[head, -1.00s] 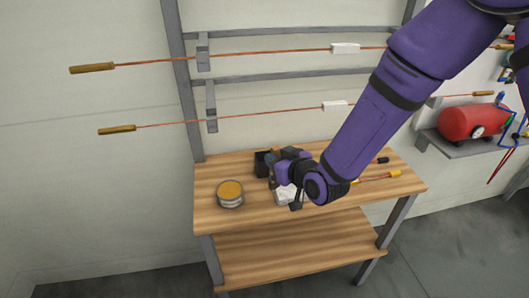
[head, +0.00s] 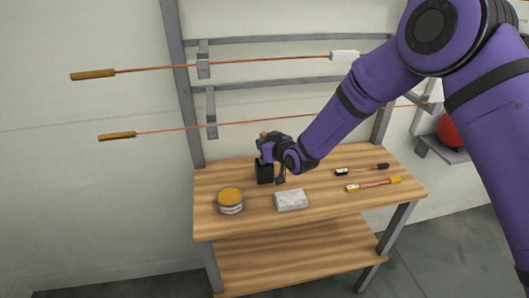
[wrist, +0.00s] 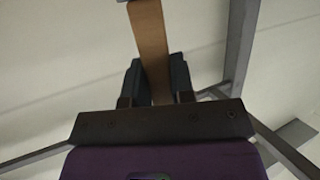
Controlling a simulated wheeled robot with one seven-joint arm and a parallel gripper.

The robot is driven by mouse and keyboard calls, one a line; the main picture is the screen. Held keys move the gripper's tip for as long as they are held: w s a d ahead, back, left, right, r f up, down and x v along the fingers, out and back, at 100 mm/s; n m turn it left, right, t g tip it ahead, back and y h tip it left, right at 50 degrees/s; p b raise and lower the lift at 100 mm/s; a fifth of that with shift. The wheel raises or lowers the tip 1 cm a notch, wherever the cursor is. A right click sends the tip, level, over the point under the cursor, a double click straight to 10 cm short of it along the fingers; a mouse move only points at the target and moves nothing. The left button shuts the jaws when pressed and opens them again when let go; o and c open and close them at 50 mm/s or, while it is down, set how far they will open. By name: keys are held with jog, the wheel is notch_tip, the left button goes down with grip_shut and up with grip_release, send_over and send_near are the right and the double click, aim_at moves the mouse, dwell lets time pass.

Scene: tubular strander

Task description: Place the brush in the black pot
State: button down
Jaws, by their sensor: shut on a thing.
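The black pot (head: 264,172) stands near the back left of the wooden workbench. My gripper (head: 262,148) is just above the pot in the head view. It is shut on the brush, whose brown tip (head: 263,135) shows above the fingers. In the wrist view my gripper (wrist: 156,78) has its two dark fingers on either side of the flat brown brush handle (wrist: 152,42). The lower part of the brush is hidden, and I cannot tell whether it is inside the pot.
On the workbench (head: 320,215), a round tin with an orange top (head: 230,199) stands left of a grey-white block (head: 291,200). Black-ended (head: 361,169) and yellow-ended (head: 373,184) rods lie at the right. Long copper rods (head: 240,63) hang on the rack behind.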

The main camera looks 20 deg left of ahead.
notch_tip(320, 180, down, 3)
jog(key=shift+f, duration=0.1)
jog(key=shift+w+a+f, duration=0.1)
jog(key=shift+w+f, duration=0.05)
jog(key=shift+f, duration=0.1)
jog(key=shift+f, duration=0.1)
jog(key=c, duration=1)
grip_release()
jog(key=v, duration=1.2)
